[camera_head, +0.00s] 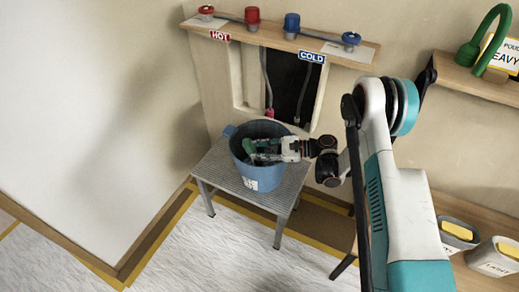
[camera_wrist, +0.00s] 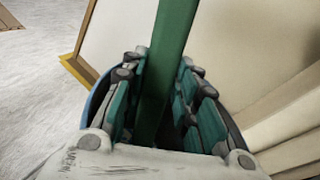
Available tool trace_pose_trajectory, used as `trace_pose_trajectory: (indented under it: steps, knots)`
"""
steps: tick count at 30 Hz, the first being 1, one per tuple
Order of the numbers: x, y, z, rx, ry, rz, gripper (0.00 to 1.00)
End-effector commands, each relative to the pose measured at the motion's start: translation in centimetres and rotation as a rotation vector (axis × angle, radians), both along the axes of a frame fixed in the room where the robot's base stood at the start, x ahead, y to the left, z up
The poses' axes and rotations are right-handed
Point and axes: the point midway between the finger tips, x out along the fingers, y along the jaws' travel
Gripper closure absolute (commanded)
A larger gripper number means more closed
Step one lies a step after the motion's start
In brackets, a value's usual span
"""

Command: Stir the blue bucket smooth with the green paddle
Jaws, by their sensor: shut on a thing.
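The blue bucket (camera_head: 263,185) stands upright on a small grey metal table, with a white label on its front. My gripper (camera_head: 258,152) reaches in from the right over the bucket's mouth, its fingers at or inside the rim. In the wrist view my gripper (camera_wrist: 158,90) is shut on the green paddle (camera_wrist: 172,40), whose flat green bar runs between the two rows of finger pads. In the head view only a little green shows by the fingers, and I cannot tell paddle from finger there. The bucket's contents are mostly hidden.
The grey table (camera_head: 222,172) stands below a wall recess (camera_head: 288,85). A ledge above (camera_head: 270,38) carries red and blue knobs with HOT and COLD signs. At right are a shelf (camera_head: 470,80) with a green curved thing (camera_head: 488,42) and tubs with yellow blocks (camera_head: 498,256).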

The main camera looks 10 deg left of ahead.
Motion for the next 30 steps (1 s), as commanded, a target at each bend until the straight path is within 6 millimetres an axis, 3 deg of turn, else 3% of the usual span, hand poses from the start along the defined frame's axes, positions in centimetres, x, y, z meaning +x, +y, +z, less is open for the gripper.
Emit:
trace_pose_trajectory:
  steps: [15,30]
  knots:
    - [0.3,-0.1,-0.9,-0.010,-0.001,-0.002,1.00]
    - [4.0,-1.5,-1.0,-0.011,-0.002,-0.005,1.00]
